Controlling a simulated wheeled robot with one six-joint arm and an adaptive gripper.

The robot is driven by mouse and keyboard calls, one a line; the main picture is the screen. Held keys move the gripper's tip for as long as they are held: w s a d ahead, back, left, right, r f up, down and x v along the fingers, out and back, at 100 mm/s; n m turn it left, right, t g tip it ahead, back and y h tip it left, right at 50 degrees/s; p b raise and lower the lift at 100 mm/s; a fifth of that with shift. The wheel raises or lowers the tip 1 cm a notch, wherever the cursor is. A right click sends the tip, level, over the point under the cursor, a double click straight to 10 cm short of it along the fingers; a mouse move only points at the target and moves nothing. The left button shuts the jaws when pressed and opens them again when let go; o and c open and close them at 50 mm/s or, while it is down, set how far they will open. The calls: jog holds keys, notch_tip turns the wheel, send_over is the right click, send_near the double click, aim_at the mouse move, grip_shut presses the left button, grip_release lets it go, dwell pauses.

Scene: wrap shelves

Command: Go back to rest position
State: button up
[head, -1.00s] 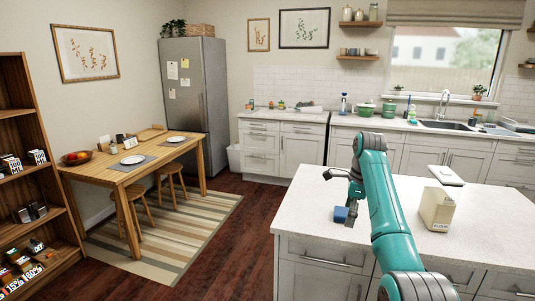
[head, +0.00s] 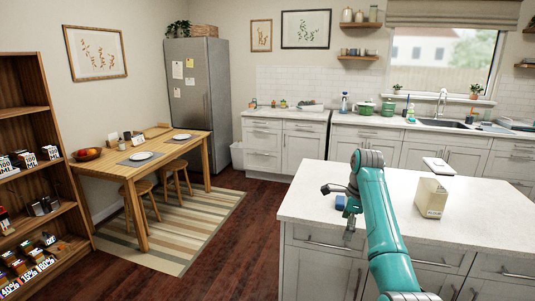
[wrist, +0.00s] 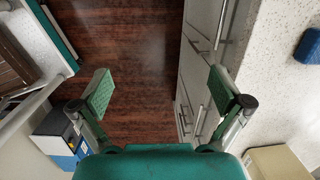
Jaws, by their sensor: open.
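My gripper (wrist: 158,92) is open and empty. In the wrist view its two green-padded fingers are spread wide above the dark wood floor (wrist: 135,45), beside the kitchen island. In the head view my gripper (head: 338,212) is at the island's front left edge, partly hidden by my teal arm. The arm is bent, with its elbow raised over the island.
The pale-topped island (head: 305,195) holds a small blue object (head: 340,202), also in the wrist view (wrist: 308,47), and a cream flour box (head: 432,197). A wooden shelf (head: 35,95) stands at left near a dining table (head: 190,150). Floor between is clear.

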jog(key=s+a+f+n+t, duration=0.15)
jog(key=s+f, duration=0.25)
jog(key=f, duration=1)
jog(key=s+a+f+n+t, duration=0.1)
jog(key=s+f+n+t, duration=0.15)
jog(key=f, duration=1.15)
jog(key=s+a+f+n+t, duration=0.1)
jog(key=s+f+n, duration=0.1)
jog(key=s+f, duration=0.4)
jog(key=s+f+n+t+h, duration=0.1)
jog(key=s+f+n, duration=0.15)
jog(key=s, duration=0.65)
jog(key=s+a+f+n+t, duration=0.1)
jog(key=s+f, duration=0.5)
jog(key=s, duration=0.1)
jog(key=s+a+r+n+t, duration=0.1)
jog(key=s+r+n+t, duration=0.15)
jog(key=s, duration=0.95)
jog(key=s+r+n+t, duration=0.1)
jog(key=s+r+n, duration=0.25)
jog(key=s, duration=0.85)
jog(key=s+r+n+t, duration=0.1)
jog(key=s+r+n, duration=0.1)
jog(key=s+r, duration=0.6)
jog(key=s+r+n+t, duration=0.2)
jog(key=s+r, duration=0.6)
jog(key=r, duration=0.6)
jog(key=shift+a+r+n, duration=0.4)
jog(key=shift+n, duration=0.25)
